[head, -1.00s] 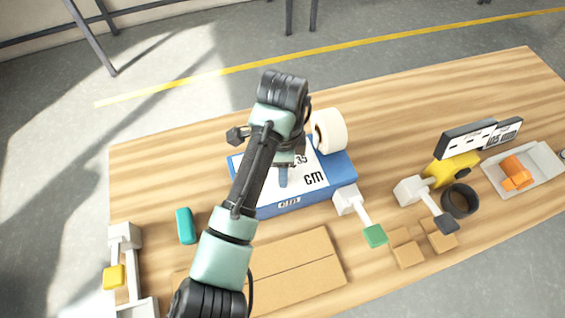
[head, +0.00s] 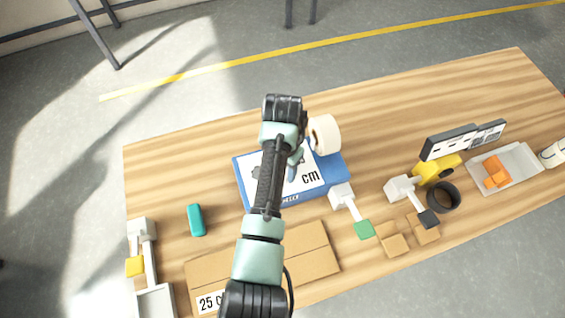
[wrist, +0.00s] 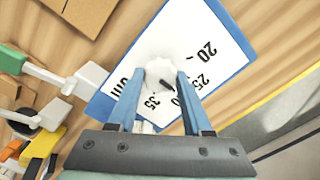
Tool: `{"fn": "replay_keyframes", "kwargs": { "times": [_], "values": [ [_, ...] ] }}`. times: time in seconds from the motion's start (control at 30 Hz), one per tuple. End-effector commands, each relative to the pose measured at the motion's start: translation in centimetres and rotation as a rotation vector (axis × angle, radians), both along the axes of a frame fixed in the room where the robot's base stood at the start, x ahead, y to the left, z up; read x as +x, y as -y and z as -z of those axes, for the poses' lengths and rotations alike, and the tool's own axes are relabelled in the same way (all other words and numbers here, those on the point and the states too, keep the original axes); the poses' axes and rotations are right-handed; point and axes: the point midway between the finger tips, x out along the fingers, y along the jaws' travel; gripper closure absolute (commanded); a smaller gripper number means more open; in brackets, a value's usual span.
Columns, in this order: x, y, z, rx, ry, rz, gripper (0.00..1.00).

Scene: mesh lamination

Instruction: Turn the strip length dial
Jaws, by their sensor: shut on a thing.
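The strip length dial (wrist: 159,68) is a white knob with a dark pointer mark, on the white scale face (wrist: 190,22) of a blue box. In the wrist view the numbers 20, 25 and 35 and the letters "cm" show around it. My gripper (wrist: 160,76) is shut on the dial, with one blue finger on each side of it. In the head view the blue dispenser box (head: 316,190) stands mid-table. My arm hides the dial and most of the scale there.
A white tape roll (head: 324,134) stands at the box's back. A green-tipped lever (head: 363,229) sticks out at its front right. A cardboard box (head: 310,250) marked "25 c" lies in front. A teal block (head: 196,220) lies left. Bare table lies behind the box.

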Motion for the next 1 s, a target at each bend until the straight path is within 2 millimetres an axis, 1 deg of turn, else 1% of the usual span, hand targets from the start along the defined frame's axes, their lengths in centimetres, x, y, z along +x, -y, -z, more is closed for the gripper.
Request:
{"fn": "replay_keyframes", "kwargs": {
  "times": [0.03,0.2,0.5,0.73,1.0],
  "values": [
    [-0.01,0.09,-0.33,0.001,-0.001,-0.036,1.00],
    [0.01,0.06,-0.26,0.000,0.000,-0.162,1.00],
    [0.06,0.00,-0.15,0.000,0.001,-0.301,1.00],
    [0.07,0.02,-0.10,0.001,0.001,-0.338,1.00],
    [0.09,-0.01,-0.09,0.000,0.002,-0.341,1.00]
  ]
}}
